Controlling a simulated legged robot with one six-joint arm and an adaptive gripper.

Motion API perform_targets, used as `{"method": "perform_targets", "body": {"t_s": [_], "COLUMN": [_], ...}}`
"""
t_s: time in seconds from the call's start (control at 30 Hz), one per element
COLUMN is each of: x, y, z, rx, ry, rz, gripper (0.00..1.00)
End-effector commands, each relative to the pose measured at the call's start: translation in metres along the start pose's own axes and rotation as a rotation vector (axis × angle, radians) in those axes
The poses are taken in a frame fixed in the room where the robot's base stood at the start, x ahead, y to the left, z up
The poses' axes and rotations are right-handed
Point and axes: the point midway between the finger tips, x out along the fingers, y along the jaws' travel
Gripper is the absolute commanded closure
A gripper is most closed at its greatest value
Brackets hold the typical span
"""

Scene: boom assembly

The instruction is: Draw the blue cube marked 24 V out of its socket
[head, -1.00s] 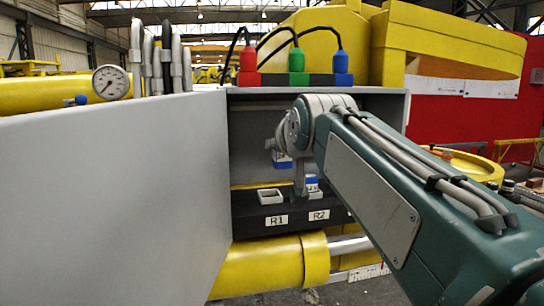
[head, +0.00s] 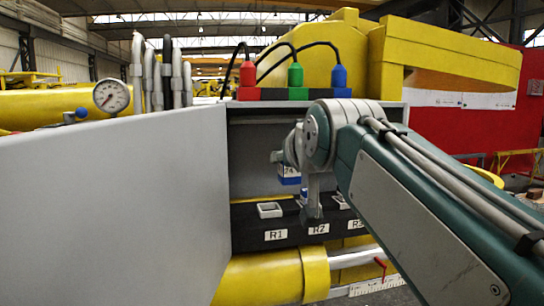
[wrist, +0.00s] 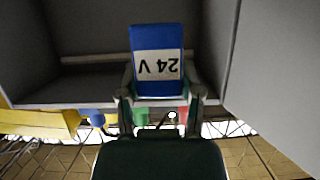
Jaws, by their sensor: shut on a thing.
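A blue cube with a white label reading 24 V (wrist: 157,42) shows upside down in the wrist view, between the fingers of my gripper (wrist: 160,100). The gripper is shut on it. No socket wall shows around the cube's far end there. In the head view a blue-and-white block with "24" (head: 289,176) shows beside my gripper (head: 297,160), above the black socket strip (head: 240,226); it looks like the same cube. Socket R1 (head: 270,211) is empty. Another bit of blue (head: 304,195) shows by R2, mostly hidden behind my gripper.
The grey cabinet has a large grey panel (head: 115,200) on its left. Red, green and blue plugs (head: 295,76) with cables stand on its top. A yellow cylinder (head: 270,275) lies below the strip. My arm covers the right side.

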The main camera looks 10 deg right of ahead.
Motion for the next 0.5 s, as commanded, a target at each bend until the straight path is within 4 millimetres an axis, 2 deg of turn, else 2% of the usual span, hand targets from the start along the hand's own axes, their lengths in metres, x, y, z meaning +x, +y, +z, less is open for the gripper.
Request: {"method": "perform_targets", "body": {"t_s": [0.5], "x": [-0.042], "y": [0.0], "z": [0.015], "rx": [0.0], "ry": [0.001], "rz": [0.0], "gripper": [1.0]}}
